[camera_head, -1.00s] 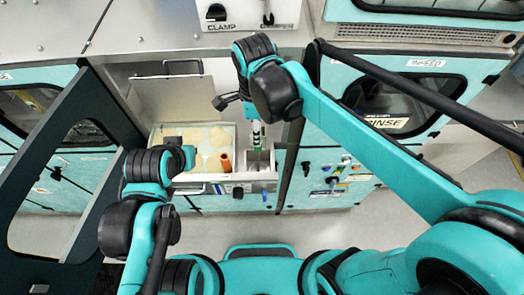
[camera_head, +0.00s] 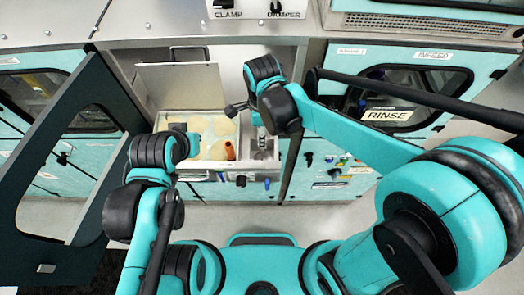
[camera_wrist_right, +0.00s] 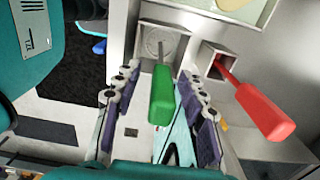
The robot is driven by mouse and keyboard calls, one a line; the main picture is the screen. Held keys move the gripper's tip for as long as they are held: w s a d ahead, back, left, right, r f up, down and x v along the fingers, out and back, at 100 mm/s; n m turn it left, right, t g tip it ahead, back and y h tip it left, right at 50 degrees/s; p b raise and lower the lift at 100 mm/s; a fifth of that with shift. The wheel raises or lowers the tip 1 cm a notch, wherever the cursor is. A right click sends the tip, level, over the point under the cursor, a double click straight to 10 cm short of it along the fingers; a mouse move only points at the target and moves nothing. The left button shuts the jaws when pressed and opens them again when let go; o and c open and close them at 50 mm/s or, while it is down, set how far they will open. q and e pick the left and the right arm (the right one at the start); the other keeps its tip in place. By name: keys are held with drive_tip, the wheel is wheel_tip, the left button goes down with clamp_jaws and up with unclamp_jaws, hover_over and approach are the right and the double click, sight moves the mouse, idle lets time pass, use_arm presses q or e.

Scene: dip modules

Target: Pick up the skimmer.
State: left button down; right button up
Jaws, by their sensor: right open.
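In the right wrist view a green-handled tool (camera_wrist_right: 162,97) stands in a square slot, its thin shaft running down to a round face. A red-handled tool (camera_wrist_right: 265,110) leans in the slot beside it. I cannot tell for sure which is the skimmer; its head is not clearly seen. My right gripper (camera_wrist_right: 160,112) is open, with its fingers on either side of the green handle, not visibly closed on it. In the head view the right gripper (camera_head: 262,138) is over the slots, largely hidden by its arm. My left gripper (camera_head: 191,146) hangs over the bath's left part; its fingers are unclear.
A bath (camera_head: 212,124) with pale round shapes lies left of the slots, its raised lid (camera_head: 180,85) behind. An orange-red handle (camera_head: 230,151) stands at its right end. A dark post rises right of the slots, near the right arm. A RINSE cabinet (camera_head: 390,115) is farther right.

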drive_tip(key=shift+w, duration=0.1)
clamp_jaws()
drive_tip(key=shift+r, duration=0.15)
